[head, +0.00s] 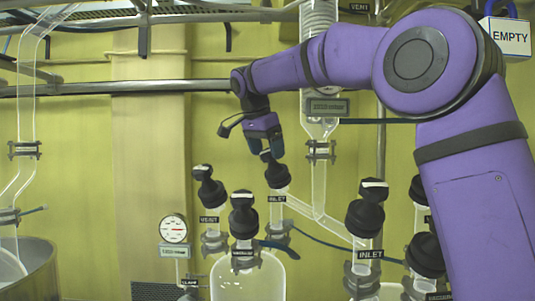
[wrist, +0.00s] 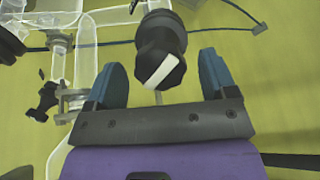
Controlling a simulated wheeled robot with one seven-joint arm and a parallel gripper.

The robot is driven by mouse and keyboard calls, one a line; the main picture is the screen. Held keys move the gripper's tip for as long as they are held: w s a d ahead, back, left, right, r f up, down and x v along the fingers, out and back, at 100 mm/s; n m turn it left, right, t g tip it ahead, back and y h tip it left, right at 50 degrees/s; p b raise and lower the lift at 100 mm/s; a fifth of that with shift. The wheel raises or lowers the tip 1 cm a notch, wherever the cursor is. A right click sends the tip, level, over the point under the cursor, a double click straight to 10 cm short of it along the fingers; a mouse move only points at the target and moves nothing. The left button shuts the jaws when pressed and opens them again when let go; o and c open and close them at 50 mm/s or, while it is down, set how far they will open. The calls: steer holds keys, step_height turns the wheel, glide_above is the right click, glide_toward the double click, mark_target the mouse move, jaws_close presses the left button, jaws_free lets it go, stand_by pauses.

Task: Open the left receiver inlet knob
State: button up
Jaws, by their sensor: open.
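The left receiver inlet knob (head: 277,174) is black and sits on a glass neck with an "INLET" label, above the left receiver (head: 248,281). In the head view its upper part is partly hidden by my gripper (head: 265,150), which reaches down over it. In the wrist view the knob (wrist: 160,48) shows a white stripe, tilted across its face. My gripper (wrist: 161,62) is open there, with one blue finger on each side of the knob's near end. Gaps show between the knob and both fingers.
A black vent knob (head: 209,187) and another black knob (head: 243,216) stand close by on the left receiver. A second "INLET" knob (head: 366,208) is to the right. A pressure gauge (head: 173,229) is at left. Glass tubing (head: 319,205) runs just right of my gripper.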

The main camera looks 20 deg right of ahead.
steer(key=shift+w+d+f, duration=0.15)
steer(key=shift+d+f, duration=0.05)
steer(key=shift+f, duration=0.35)
steer(key=c, duration=0.9)
steer(key=shift+n, duration=0.3)
